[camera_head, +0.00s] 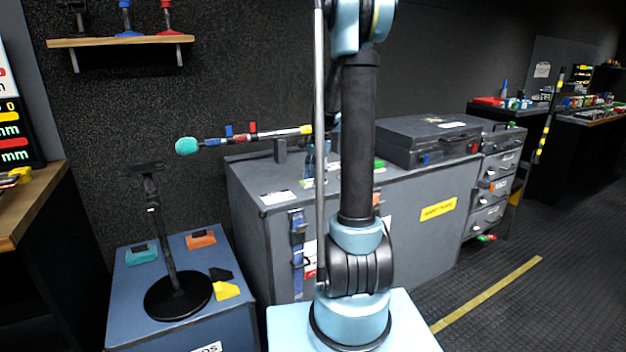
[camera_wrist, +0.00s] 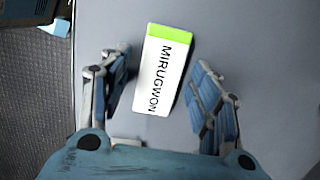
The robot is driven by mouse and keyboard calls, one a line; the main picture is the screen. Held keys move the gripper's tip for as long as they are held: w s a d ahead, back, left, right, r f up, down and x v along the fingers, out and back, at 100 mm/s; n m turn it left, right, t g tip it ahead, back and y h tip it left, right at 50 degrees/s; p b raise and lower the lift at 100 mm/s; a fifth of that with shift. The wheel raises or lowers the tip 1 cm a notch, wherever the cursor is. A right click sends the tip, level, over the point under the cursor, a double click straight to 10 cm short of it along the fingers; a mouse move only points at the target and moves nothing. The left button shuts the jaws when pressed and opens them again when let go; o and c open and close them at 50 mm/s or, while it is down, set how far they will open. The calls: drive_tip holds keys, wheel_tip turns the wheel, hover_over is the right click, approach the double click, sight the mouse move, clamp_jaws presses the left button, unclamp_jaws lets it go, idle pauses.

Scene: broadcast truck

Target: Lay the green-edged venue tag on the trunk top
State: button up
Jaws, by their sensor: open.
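The venue tag (camera_wrist: 163,72) is a white plate with a bright green edge at its far end and the word MIRUGWON. In the wrist view it lies flat on a plain grey surface, slightly tilted in the picture. My gripper (camera_wrist: 163,90) is open above it, one finger on each side, with gaps between the fingers and the tag. In the head view my gripper (camera_head: 317,160) is over the grey trunk (camera_head: 262,178), partly hidden behind my arm. A small pale piece below it there may be the tag.
A white card (camera_head: 277,197) lies near the trunk's front left corner. A dark case (camera_head: 428,140) stands on the trunk's right part. A boom with a teal tip (camera_head: 187,146) reaches along behind. A black stand (camera_head: 178,294) is on the blue box at left.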

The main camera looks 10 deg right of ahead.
drive_tip(key=shift+r, duration=0.1)
wheel_tip(320, 180, up, 11)
drive_tip(key=d, duration=0.2)
drive_tip(key=s+a+n, duration=0.2)
drive_tip(key=s+n, duration=0.2)
drive_tip(key=s, duration=0.6)
drive_tip(key=s+f+n+t, duration=0.1)
drive_tip(key=s+f+n, duration=0.4)
drive_tip(key=s, duration=0.7)
drive_tip(key=s+f+n+t+h, duration=0.1)
drive_tip(key=s+f+n, duration=0.4)
drive_tip(key=s+f, duration=0.4)
drive_tip(key=s, duration=0.3)
drive_tip(key=shift+s+a+n+t+h, duration=0.25)
drive_tip(key=shift+a+n+t+h, duration=0.05)
drive_tip(key=shift+a+t, duration=0.1)
drive_tip(key=shift+w+d+f, duration=0.1)
